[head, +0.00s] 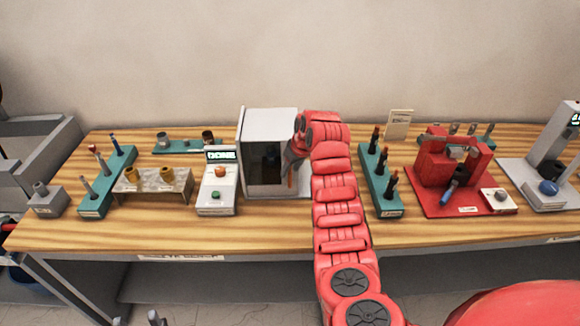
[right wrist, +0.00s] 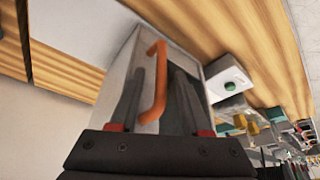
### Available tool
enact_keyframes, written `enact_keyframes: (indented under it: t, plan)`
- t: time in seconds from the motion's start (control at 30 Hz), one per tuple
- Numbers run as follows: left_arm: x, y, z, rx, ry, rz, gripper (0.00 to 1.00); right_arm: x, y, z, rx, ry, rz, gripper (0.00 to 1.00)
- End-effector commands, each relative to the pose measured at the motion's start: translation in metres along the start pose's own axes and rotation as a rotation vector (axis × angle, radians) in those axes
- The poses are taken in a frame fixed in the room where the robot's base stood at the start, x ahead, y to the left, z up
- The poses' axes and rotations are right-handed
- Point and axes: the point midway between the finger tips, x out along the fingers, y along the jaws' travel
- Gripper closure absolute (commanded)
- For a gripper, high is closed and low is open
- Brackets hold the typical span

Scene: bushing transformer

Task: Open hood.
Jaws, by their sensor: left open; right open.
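The hood is a white and grey box (head: 270,119) with a dark front window (head: 264,166), standing mid-table in the head view; its front looks shut. An orange handle (head: 290,181) is partly hidden by my right gripper (head: 289,160), which is at the hood's right front. In the right wrist view the orange handle (right wrist: 161,78) lies between the spread fingers of my right gripper (right wrist: 157,85). The fingers are open and not closed on it; whether they touch it I cannot tell. Only a small tip of my left gripper (head: 154,318) shows at the bottom edge, empty.
A control box with a green display (head: 221,156) and buttons stands close left of the hood. A teal rack (head: 379,182) with black-and-red pieces and a red fixture (head: 445,170) are to the right. Racks and a metal stand (head: 151,185) are at left. The table front is clear.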

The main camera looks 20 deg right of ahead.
Motion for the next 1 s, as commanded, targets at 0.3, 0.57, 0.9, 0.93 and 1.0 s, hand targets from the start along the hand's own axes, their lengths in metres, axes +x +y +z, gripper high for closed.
enact_keyframes:
  t: [0.3, 0.57, 0.9, 0.93, 1.0]
  plan:
    - [0.006, 0.000, -0.001, 0.000, 0.000, 0.000, 0.50, 0.016, -0.001, 0.001, -0.001, 0.000, 0.001, 0.53]
    - [0.006, 0.000, -0.001, 0.000, 0.000, 0.000, 0.50, 0.016, 0.000, 0.000, -0.002, 0.001, 0.002, 0.62]
    - [0.006, 0.000, -0.001, 0.000, 0.000, 0.000, 0.50, 0.016, -0.001, 0.000, -0.002, 0.002, 0.001, 1.00]
    - [0.006, 0.000, -0.001, 0.000, 0.000, 0.000, 0.50, 0.016, -0.001, 0.000, -0.002, 0.002, 0.001, 1.00]
    - [0.006, 0.000, -0.001, 0.000, 0.000, 0.000, 0.50, 0.016, -0.001, 0.000, -0.002, 0.002, 0.001, 1.00]
